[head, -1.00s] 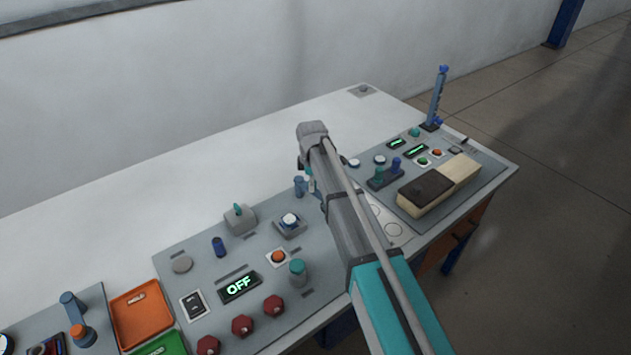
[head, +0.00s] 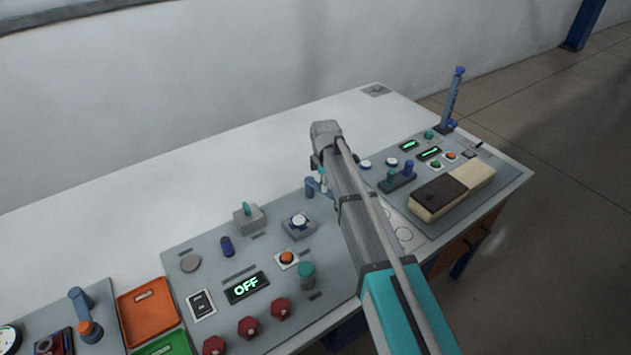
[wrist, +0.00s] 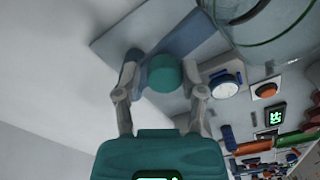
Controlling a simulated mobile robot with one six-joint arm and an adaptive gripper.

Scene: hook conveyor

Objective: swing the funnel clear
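My gripper (wrist: 162,72) has its two fingers on either side of a teal round knob (wrist: 164,73) in the wrist view. The fingertips are very close to the knob's sides; I cannot tell whether both touch it. A blue-grey part lies behind the knob. A clear, round glass-like rim (wrist: 252,40) at the top right of the wrist view may be the funnel; only part of it shows. In the head view, a short blue post with an arm (head: 313,188) stands beside my arm, which hides the fingertips and what lies behind.
Left of my arm on the panel are a white-topped button (head: 298,221), a grey switch box (head: 249,218) and an OFF display (head: 246,288). A brown and cream block (head: 440,197) and a blue lever (head: 453,95) are at right. The white tabletop behind is clear.

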